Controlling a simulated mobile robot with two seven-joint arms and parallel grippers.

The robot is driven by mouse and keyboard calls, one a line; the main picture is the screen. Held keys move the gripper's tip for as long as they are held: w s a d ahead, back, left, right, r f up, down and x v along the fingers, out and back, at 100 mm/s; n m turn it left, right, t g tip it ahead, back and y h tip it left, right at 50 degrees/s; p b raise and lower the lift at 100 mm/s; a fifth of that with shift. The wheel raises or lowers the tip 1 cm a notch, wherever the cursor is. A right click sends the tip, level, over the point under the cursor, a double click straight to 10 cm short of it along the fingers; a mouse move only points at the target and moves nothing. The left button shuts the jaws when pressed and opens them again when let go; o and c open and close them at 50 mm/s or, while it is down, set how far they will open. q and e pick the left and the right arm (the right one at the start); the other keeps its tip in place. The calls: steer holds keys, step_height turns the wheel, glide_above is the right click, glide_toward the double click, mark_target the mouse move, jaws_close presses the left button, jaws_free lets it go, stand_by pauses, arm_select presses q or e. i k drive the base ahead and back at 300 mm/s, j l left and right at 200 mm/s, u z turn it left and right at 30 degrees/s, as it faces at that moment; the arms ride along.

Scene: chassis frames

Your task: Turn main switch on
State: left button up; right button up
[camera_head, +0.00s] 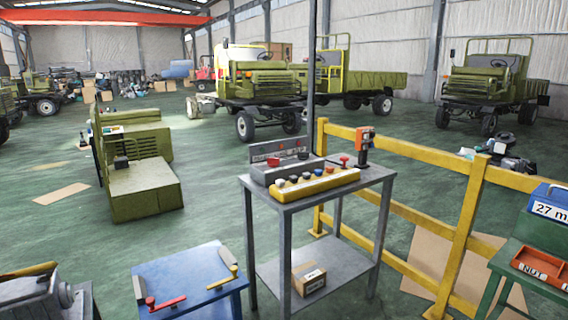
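A grey metal stand (350,186) in the middle carries the controls. A grey control box (262,172) sits at its back left, with a red part (273,161) and a dark red knob (302,155) on it. A yellow button panel (318,187) lies in front, with several red, blue and pale buttons. A red knob (344,159) stands behind the panel's right end. An orange and grey device (365,141) stands upright at the stand's back right. I cannot tell which of these is the main switch, or its position. Neither of my grippers is in view.
A blue-topped table (190,272) with red-handled and yellow-handled tools is at front left. Grey machinery (40,298) fills the lower left corner. A yellow railing (465,225) runs behind the stand to the right. A cardboard box (309,279) lies on the lower shelf.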

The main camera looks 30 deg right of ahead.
mark_target(272, 162)
steer(key=i+l, duration=0.25)
steer(key=l, duration=0.15)
steer(key=i+l, duration=0.3)
steer(key=l, duration=0.15)
steer(key=i+l, duration=0.25)
steer(key=l, duration=0.15)
